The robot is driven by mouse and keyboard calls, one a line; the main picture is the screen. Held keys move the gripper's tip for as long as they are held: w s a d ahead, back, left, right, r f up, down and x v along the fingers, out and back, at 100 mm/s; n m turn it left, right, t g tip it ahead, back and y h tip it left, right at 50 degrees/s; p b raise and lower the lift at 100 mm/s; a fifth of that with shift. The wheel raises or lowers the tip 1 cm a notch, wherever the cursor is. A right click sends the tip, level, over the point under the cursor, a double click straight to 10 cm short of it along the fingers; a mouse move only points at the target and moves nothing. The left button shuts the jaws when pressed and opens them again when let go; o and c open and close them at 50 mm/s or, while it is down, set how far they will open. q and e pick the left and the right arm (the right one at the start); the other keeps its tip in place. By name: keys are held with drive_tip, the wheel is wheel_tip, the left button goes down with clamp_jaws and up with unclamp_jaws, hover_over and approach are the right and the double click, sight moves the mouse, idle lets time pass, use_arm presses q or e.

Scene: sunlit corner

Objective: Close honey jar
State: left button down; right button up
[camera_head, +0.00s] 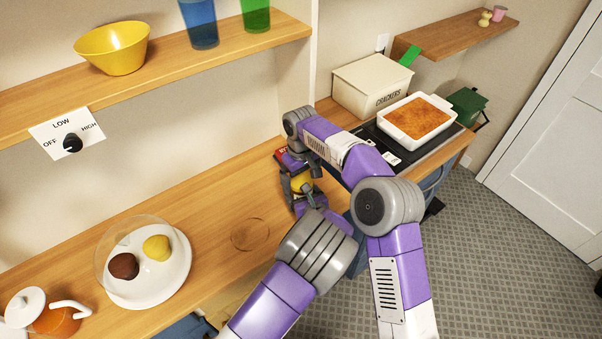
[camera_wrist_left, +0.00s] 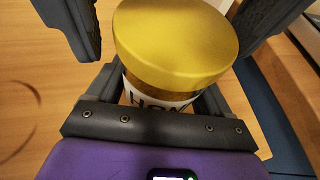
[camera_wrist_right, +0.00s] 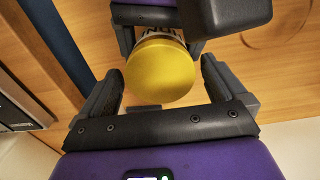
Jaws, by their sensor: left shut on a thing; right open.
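The honey jar (camera_wrist_left: 155,93) has a wide yellow lid (camera_wrist_left: 175,42) sitting on its top and a white label partly hidden. My left gripper (camera_head: 304,197) is shut on the jar's body. It holds the jar by the wooden counter's front edge, and I cannot tell whether the base touches the counter. My right gripper (camera_head: 291,168) reaches in from the far side. In the right wrist view its open fingers stand on either side of the yellow lid (camera_wrist_right: 158,70), with gaps between. I cannot tell how tightly the lid is seated.
A plate (camera_head: 177,285) with two round items under a clear cover and an orange pot (camera_head: 57,321) stand at the left of the counter (camera_head: 215,222). A crackers box (camera_head: 371,86) and baking dish (camera_head: 443,128) are behind my right arm. Mid-counter is mostly clear.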

drive_tip(key=c, duration=1.1)
drive_tip(key=m, duration=0.3)
drive_tip(key=o, duration=1.1)
drive_tip(key=shift+o, duration=0.2)
drive_tip(key=shift+r, duration=0.1)
drive_tip(key=shift+r, duration=2.2)
